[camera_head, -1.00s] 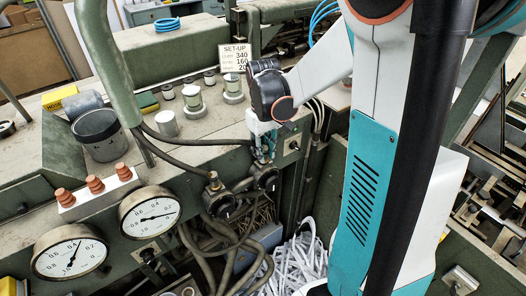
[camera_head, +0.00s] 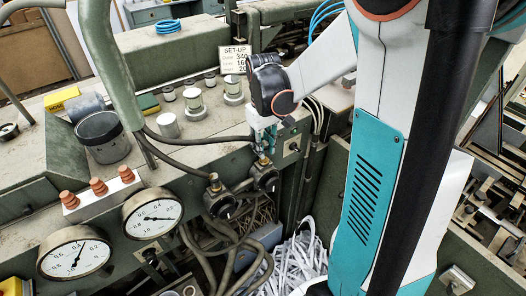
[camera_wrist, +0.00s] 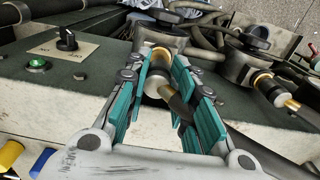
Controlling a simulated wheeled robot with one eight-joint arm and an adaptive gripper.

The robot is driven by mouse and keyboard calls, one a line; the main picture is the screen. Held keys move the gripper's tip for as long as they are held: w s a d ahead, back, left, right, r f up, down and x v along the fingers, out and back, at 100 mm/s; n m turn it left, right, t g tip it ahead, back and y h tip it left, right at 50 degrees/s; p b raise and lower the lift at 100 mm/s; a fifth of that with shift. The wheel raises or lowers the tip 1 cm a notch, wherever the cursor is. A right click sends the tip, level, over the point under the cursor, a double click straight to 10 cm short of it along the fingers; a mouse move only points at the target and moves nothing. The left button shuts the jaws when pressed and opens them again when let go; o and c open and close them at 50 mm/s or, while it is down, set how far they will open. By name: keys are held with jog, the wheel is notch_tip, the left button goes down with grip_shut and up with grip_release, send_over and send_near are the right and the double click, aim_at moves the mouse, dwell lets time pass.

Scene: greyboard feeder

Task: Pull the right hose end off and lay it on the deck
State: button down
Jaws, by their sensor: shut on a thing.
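In the wrist view, my gripper (camera_wrist: 163,98) has its teal fingers shut on the right hose end (camera_wrist: 159,84), a pale sleeve on a dark hose (camera_wrist: 182,112). A brass ring (camera_wrist: 160,54) shows between the sleeve and the valve; I cannot tell whether there is a gap. In the head view, my gripper (camera_head: 263,146) is just above the right valve (camera_head: 264,176), with the hose (camera_head: 205,141) running left from it. The left valve (camera_head: 218,201) also has a dark hose on it. The grey deck (camera_head: 196,130) lies behind and to the left.
Jars (camera_head: 193,98), a dark pot (camera_head: 102,136) and a set-up sign (camera_head: 235,57) stand on the deck. A green post (camera_head: 108,62) rises at left. Bare deck shows near the hoses. A switch panel (camera_head: 293,146) is beside my gripper, and shredded paper (camera_head: 298,262) lies below.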

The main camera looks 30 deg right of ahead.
aim_at(263, 142)
jog(key=shift+r+p, duration=1.15)
jog(key=shift+r, duration=0.65)
